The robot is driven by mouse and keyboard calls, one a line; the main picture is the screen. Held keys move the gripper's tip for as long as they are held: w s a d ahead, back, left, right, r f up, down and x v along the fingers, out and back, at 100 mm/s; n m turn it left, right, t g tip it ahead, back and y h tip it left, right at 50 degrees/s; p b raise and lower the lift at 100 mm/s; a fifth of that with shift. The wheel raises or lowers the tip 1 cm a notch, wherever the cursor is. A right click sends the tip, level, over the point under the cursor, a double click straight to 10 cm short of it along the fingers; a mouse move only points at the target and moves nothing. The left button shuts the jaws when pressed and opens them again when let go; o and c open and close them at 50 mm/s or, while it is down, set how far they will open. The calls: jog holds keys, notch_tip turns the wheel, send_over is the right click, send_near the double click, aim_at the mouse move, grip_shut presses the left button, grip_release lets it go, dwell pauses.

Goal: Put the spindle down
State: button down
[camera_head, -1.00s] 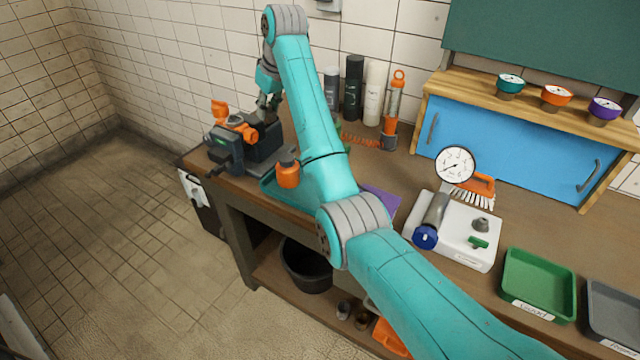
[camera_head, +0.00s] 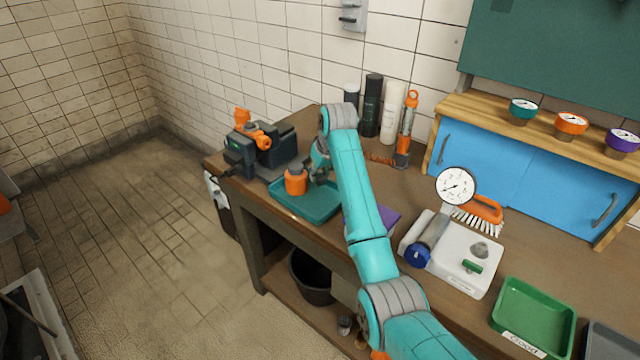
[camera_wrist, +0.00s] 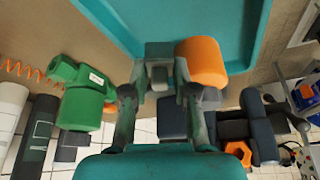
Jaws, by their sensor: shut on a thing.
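My gripper (camera_head: 320,168) is low over the teal tray (camera_head: 318,214) at the left part of the bench, beside an orange cylinder (camera_head: 296,182). In the wrist view the fingers (camera_wrist: 157,88) are shut on a small grey piece, seemingly the spindle (camera_wrist: 158,74). Most of it is hidden by the fingers, and I cannot tell whether it touches the tray (camera_wrist: 236,30). The orange cylinder (camera_wrist: 204,62) is just right of the fingers in that view.
A green fitting (camera_wrist: 82,95) stands left of the fingers in the wrist view. A dark machine with orange parts (camera_head: 262,148) stands left of the tray. Bottles (camera_head: 373,104) and an orange tool (camera_head: 406,130) stand behind.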

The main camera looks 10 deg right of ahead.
aim_at(321, 178)
jog(key=shift+f, duration=1.8)
jog(key=shift+f, duration=0.15)
jog(key=c, duration=1.2)
grip_release()
jog(key=v, duration=1.2)
